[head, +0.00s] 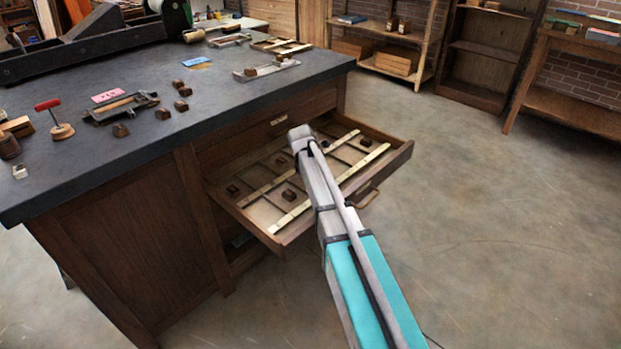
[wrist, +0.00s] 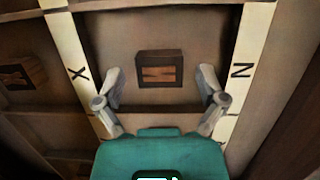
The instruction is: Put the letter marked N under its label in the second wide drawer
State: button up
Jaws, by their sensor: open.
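A dark wooden letter block (wrist: 159,69) with a lighter brown face lies in a drawer compartment in the wrist view. The mark on its face is too unclear to read. My gripper (wrist: 160,74) is open, with one finger to each side, nearer than the block. A pale label strip with N (wrist: 241,70) runs along the right of this compartment. A strip with X (wrist: 79,72) runs along the left. In the head view the wide drawer (head: 275,240) stands pulled out, and my arm hides part of it.
Another block (wrist: 22,74) lies in the compartment to the left. In the head view, small blocks (head: 181,106), a red-handled tool (head: 62,131) and a pink card (head: 108,96) lie on the dark worktop (head: 120,175). The floor to the right is clear.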

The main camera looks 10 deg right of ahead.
jog(key=shift+r, duration=0.15)
jog(key=p+v, duration=1.2)
dwell(0.7)
dwell(0.6)
jog(key=s+d+m+g+y, duration=0.2)
jog(key=s+m, duration=2.3)
jog(key=s, duration=0.1)
jog(key=shift+s+d+f, duration=0.3)
jog(key=shift+s+d, duration=0.1)
notch_tip(320, 180, up, 15)
jog(key=p, duration=1.4)
jog(key=shift+p, duration=0.4)
